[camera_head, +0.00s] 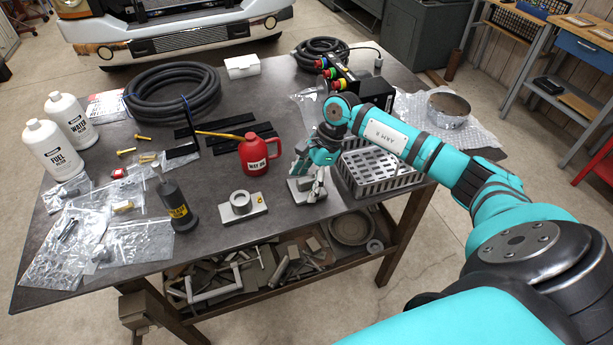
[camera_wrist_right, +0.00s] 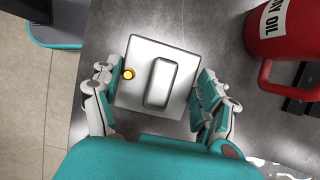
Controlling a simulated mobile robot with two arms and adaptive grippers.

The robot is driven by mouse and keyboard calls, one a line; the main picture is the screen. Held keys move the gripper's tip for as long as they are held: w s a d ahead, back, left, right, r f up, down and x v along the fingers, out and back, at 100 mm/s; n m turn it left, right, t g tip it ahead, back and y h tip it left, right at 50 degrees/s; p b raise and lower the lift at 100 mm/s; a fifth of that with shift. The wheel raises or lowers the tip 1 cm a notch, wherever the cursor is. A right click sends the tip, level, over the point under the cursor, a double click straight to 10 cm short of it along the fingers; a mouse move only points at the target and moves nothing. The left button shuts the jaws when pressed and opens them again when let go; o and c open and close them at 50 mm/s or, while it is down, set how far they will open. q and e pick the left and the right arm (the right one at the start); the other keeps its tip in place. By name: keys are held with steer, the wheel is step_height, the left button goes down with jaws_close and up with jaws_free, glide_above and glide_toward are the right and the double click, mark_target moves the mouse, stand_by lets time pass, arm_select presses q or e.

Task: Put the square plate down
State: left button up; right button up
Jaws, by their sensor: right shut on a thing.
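The square plate (camera_wrist_right: 140,60) is pale grey, with a raised rounded block and a small yellow round piece on its face. In the right wrist view my right gripper (camera_wrist_right: 157,85) has its fingers closed on the plate's two opposite sides. In the head view the plate (camera_head: 297,193) is at the table's front edge area, partly hidden by my right gripper (camera_head: 313,182). It is on or just above the tabletop; I cannot tell which. My left gripper does not show.
A red oil can (camera_head: 254,158) stands behind and left of the plate. A grey flanged block (camera_head: 241,206) lies to its left, and a grey slotted basket (camera_head: 375,182) stands to its right. The table (camera_head: 290,229) has a narrow bare strip at the front edge.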

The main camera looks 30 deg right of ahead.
steer(key=shift+f+b, duration=0.2)
steer(key=shift+b, duration=0.1)
steer(key=o, duration=1.5)
steer(key=shift+r, duration=0.15)
steer(key=shift+d+r, duration=0.1)
steer(key=shift+r, duration=0.05)
steer(key=b+v, duration=0.3)
steer(key=v, duration=0.8)
steer(key=shift+d+r+b, duration=0.2)
steer(key=shift+r+b, duration=0.1)
steer(key=shift+b, duration=0.05)
